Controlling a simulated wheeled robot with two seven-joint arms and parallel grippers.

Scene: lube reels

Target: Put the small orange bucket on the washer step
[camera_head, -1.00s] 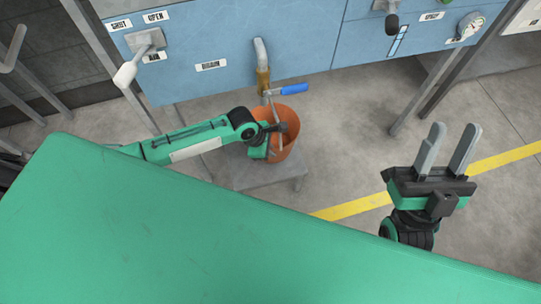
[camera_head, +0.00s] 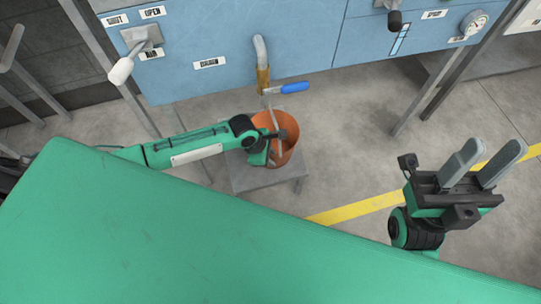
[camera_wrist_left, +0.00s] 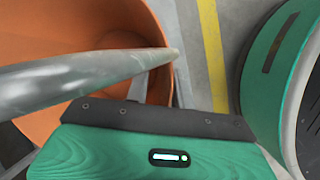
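The small orange bucket (camera_head: 291,142) is at or just above a low grey step (camera_head: 270,182), below the drain tap; whether it touches the step I cannot tell. A thin grey bar, perhaps the bucket's handle, crosses its mouth. My left gripper (camera_head: 279,134) reaches over the bucket's left side, with its tip at the mouth. In the left wrist view the orange wall (camera_wrist_left: 25,45) and a grey bar (camera_wrist_left: 85,80) lie close in front of the gripper; its fingers are not clear. My right gripper (camera_head: 482,163) is open and empty, away to the right.
A blue washer cabinet (camera_head: 210,85) stands behind, with a brass drain tap (camera_head: 263,78) and blue lever (camera_head: 294,88) just above the bucket. Grey legs (camera_head: 430,95) stand to the right. A yellow floor line (camera_head: 355,210) crosses open floor.

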